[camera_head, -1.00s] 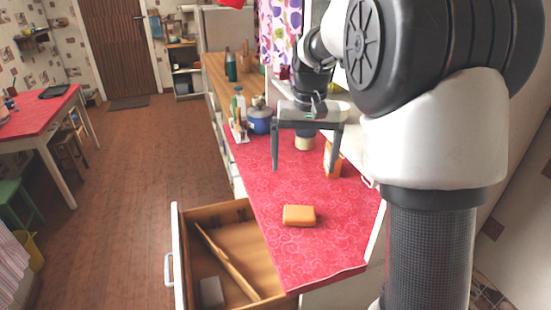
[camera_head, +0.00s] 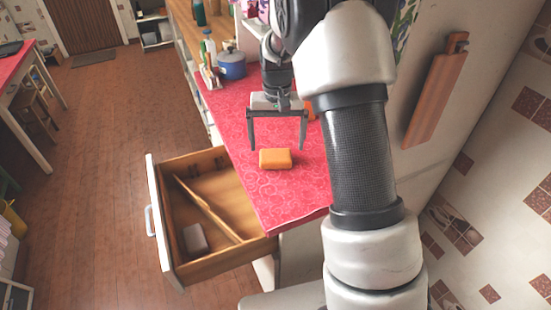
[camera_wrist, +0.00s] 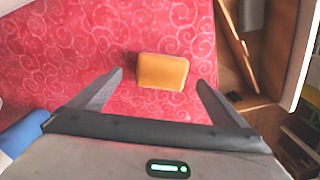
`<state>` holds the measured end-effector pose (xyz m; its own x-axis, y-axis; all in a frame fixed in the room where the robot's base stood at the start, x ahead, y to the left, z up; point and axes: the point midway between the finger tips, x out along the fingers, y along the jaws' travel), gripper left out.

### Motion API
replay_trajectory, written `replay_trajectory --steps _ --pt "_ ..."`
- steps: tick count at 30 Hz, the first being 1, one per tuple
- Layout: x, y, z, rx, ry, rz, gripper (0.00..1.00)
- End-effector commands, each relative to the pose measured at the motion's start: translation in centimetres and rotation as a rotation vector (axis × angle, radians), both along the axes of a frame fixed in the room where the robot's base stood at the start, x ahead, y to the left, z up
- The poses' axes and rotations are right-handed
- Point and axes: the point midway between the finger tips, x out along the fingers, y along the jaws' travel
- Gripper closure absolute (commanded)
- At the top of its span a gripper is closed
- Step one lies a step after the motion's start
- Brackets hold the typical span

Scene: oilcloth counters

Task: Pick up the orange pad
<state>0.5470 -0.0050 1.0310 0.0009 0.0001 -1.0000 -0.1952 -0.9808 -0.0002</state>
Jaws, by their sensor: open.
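The orange pad (camera_head: 275,158) lies flat on the red patterned counter (camera_head: 290,195), near its front end. It also shows in the wrist view (camera_wrist: 162,71), just beyond the fingertips and between their lines. My gripper (camera_head: 278,148) is open and empty, with its fingers pointing down above the counter, close behind the pad in the head view. In the wrist view my gripper (camera_wrist: 160,78) has one finger on each side of the pad, both apart from it. How high the fingertips are above the counter is hard to tell.
An open wooden drawer (camera_head: 225,192) with a slanted divider and a grey block (camera_head: 195,238) juts out left of the counter. A blue pot (camera_head: 231,66) and bottles stand farther back. An orange container (camera_head: 311,110) is partly hidden behind my gripper. A cutting board (camera_head: 436,90) hangs on the right wall.

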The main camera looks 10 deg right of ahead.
Motion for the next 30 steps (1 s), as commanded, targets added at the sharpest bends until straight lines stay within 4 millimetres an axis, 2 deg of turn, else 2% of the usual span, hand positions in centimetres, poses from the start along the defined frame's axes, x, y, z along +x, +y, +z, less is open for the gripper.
replay_trajectory --steps 9,19,27,30 --pt "0.3 0.3 -4.4 0.000 0.003 0.000 0.04" --pt "0.3 0.3 -5.0 0.000 0.000 0.000 0.04" --pt "0.3 0.3 -5.0 0.000 0.001 0.000 0.48" --pt "0.3 0.3 -5.0 0.000 0.001 0.000 0.48"
